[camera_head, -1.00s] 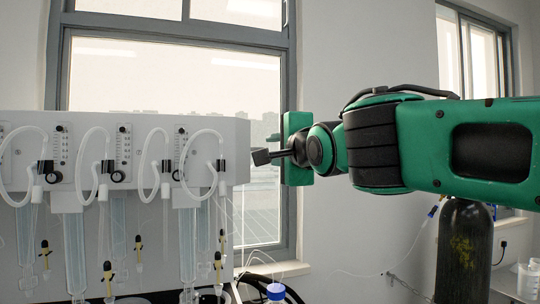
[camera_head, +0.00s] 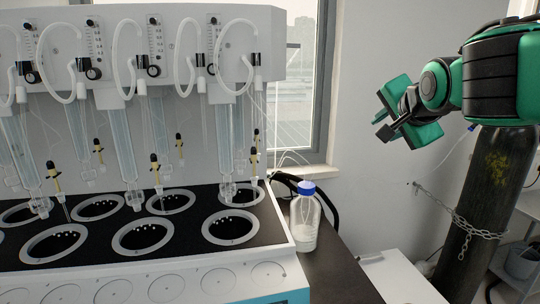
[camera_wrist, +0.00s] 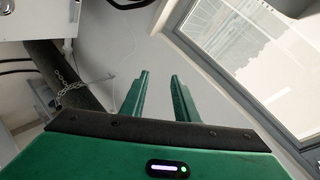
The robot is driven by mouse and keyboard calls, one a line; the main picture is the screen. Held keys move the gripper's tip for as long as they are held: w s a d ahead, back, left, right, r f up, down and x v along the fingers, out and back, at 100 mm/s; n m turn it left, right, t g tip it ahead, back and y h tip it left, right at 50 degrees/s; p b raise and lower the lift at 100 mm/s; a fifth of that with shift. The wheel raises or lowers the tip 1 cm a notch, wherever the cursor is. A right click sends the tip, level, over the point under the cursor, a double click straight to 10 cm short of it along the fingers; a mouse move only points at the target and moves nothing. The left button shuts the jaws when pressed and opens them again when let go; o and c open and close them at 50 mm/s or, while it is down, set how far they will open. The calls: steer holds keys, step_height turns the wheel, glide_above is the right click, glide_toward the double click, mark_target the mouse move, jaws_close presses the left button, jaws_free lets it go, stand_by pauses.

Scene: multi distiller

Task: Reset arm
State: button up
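My gripper (camera_wrist: 160,95) shows in the wrist view with its two green fingers apart and nothing between them. In the head view my gripper (camera_head: 384,120) is raised at the upper right, in front of the pale wall and right of the window. It touches nothing there. The multi distiller (camera_head: 150,45) fills the left of the head view, with several glass tubes, white hoses and round black wells in its deck. My gripper is apart from it, to its right.
A clear bottle with a blue cap (camera_head: 304,215) stands on the dark bench (camera_head: 335,275) right of the distiller. A dark gas cylinder (camera_head: 482,200) with a chain (camera_head: 455,215) stands below my arm. The wall space between window and cylinder is free.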

steer(key=s+d+f+n+g+h, duration=0.1)
steer(key=s+d+f+n+g, duration=0.35)
steer(key=s+d+f, duration=0.9)
steer(key=s+f+n+g+y, duration=0.1)
steer(key=s+f+g, duration=0.3)
steer(key=s+f, duration=0.3)
steer(key=s+f+n+g+y, duration=0.1)
steer(key=s+f+g, duration=0.3)
steer(key=s+f, duration=0.3)
steer(key=s, duration=0.4)
steer(key=shift+s+d, duration=0.4)
steer(key=shift+f, duration=0.1)
